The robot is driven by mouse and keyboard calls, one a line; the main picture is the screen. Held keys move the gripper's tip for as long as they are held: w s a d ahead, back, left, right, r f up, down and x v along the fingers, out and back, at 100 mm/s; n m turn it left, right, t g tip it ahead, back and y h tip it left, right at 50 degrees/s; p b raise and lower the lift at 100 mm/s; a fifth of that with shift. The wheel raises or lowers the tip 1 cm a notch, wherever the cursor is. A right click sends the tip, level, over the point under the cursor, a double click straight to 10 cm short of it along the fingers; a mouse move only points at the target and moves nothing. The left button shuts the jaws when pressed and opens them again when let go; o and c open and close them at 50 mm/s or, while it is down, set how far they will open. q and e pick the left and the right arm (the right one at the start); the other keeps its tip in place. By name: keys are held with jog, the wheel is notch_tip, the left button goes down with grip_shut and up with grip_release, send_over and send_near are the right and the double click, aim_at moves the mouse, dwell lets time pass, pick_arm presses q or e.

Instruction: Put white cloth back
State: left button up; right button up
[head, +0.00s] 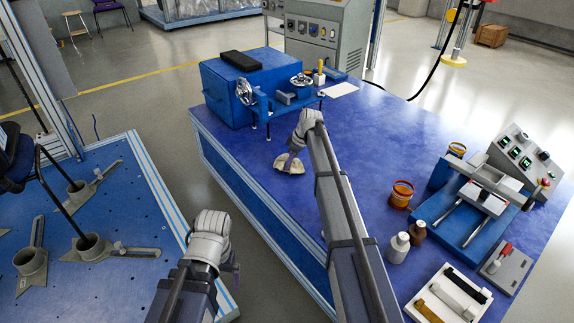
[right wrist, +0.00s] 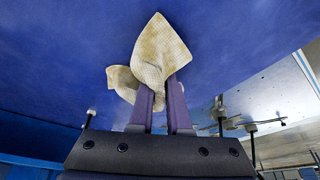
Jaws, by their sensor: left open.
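The white cloth (head: 289,165), a crumpled off-white checked piece, is at the left part of the blue table. In the right wrist view the cloth (right wrist: 163,50) rises in a peak beyond the fingers, with a second fold at left. My right gripper (head: 291,160) points down at it. In the right wrist view its fingers (right wrist: 162,92) are close together with cloth pinched between the tips. I cannot tell whether the cloth touches the table. My left gripper (head: 233,266) is open and empty, in front of the table's left edge; its fingers are partly hidden.
The blue table (head: 365,130) has clear room in its middle. A blue vise-like machine (head: 270,100) stands at the back left. A blue test platform (head: 120,280) is at left.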

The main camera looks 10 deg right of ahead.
jog(key=o, duration=0.7)
